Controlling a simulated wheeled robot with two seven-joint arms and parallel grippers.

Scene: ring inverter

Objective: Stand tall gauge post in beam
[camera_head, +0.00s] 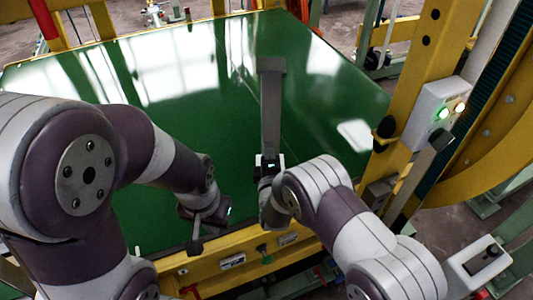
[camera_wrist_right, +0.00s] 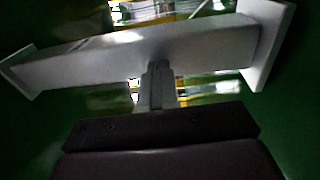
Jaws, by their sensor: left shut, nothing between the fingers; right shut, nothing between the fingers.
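The tall gauge post (camera_head: 270,108) is a long grey bar with a wider plate at its far end. In the head view it rises in the picture from my right gripper (camera_head: 268,172), over the green surface. In the right wrist view the post (camera_wrist_right: 180,52) crosses the picture with a plate at each end. My right gripper's shut fingers (camera_wrist_right: 156,85) come up against or close to its middle; contact is unclear. Whether the post stands or lies is hard to tell. My left gripper (camera_head: 203,222) is shut and empty, left of the post and apart from it.
The glossy green table (camera_head: 200,90) has free room around the post. A yellow front rail (camera_head: 215,257) carries switches. A yellow column (camera_head: 425,75) at the right bears a white box (camera_head: 438,112) with green and orange lights. A white patch (camera_head: 356,134) shows on the table near it.

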